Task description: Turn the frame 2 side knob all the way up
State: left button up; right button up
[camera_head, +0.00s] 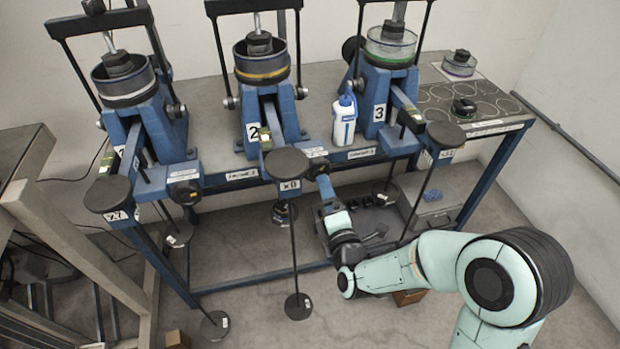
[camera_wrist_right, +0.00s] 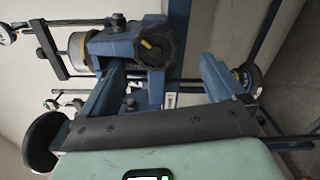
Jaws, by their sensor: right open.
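Frame 2 (camera_head: 262,100) is the middle blue lever frame, with a "2" label and a yellow-banded pot. Its side knob (camera_head: 317,167) is a small dark knob on the frame's right front. In the wrist view the knob (camera_wrist_right: 152,45) is black and lobed, with a short yellow mark on its face. My right gripper (camera_head: 325,187) is just in front of the knob, reaching up from below. In the wrist view the right gripper (camera_wrist_right: 168,72) is open, with its blue fingers apart and the knob beyond their tips. Contact cannot be told. My left gripper is out of view.
A black round disc (camera_head: 283,164) on frame 2's lever hangs left of my right gripper. Frame 1 (camera_head: 140,115) and frame 3 (camera_head: 385,85) stand either side. A white-and-blue bottle (camera_head: 344,118) stands between frames 2 and 3. Hanging rods with weights (camera_head: 298,306) reach low.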

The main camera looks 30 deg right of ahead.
aim_at(318, 173)
jog(key=n, duration=0.2)
jog(key=shift+s+a+r+n+b, duration=0.25)
jog(key=shift+s+n+b, duration=0.1)
jog(key=shift+n, duration=0.05)
jog(key=x, duration=0.9)
jog(key=shift+w, duration=0.35)
jog(key=shift+c, duration=0.6)
jog(key=shift+d, duration=0.1)
jog(key=c, duration=1.2)
